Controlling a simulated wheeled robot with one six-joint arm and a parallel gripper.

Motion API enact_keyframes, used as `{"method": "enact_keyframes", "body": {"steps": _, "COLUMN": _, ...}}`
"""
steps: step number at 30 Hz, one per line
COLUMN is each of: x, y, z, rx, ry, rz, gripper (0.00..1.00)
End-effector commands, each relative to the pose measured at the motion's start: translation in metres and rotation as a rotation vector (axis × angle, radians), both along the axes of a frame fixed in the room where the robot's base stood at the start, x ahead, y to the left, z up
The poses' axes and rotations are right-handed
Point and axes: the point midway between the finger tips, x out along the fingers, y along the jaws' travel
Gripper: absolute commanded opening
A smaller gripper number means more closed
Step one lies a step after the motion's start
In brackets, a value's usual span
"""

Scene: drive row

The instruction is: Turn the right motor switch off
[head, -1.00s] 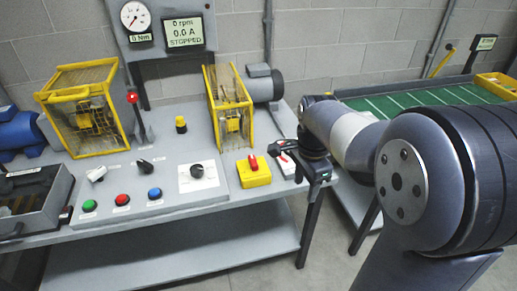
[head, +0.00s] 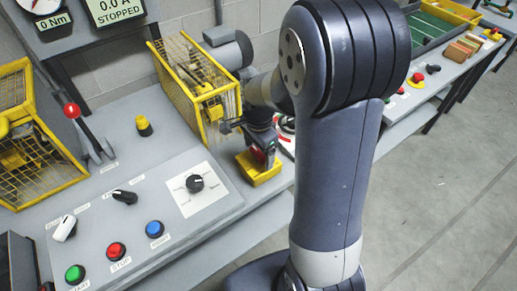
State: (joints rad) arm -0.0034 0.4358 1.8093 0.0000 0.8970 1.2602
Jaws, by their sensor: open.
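A yellow box with a red switch (head: 262,172) stands at the panel's right end. My gripper (head: 252,138) is open and appears over this box, partly covering it. I cannot tell whether it touches the red switch. The display (head: 118,10) reads STOPPED.
A black dial (head: 195,184) is on a white plate. Green (head: 75,274), red (head: 116,251) and blue (head: 155,229) buttons line the panel's front. A yellow cage (head: 197,80) stands close behind my gripper. A red-knobbed lever (head: 72,111) is at left. Floor is clear at right.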

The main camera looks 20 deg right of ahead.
Motion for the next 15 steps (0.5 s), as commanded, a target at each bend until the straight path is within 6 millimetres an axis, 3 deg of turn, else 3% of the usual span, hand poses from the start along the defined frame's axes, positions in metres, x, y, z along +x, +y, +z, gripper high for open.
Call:
{"method": "enact_keyframes", "body": {"steps": 4, "x": 0.0001, "y": 0.0000, "z": 0.0002, "rx": 0.000, "ry": 0.000, "rz": 0.000, "gripper": 0.81}}
{"method": "enact_keyframes", "body": {"steps": 15, "x": 0.0003, "y": 0.0001, "z": 0.0005, "rx": 0.000, "ry": -0.001, "rz": 0.000, "gripper": 0.51}}
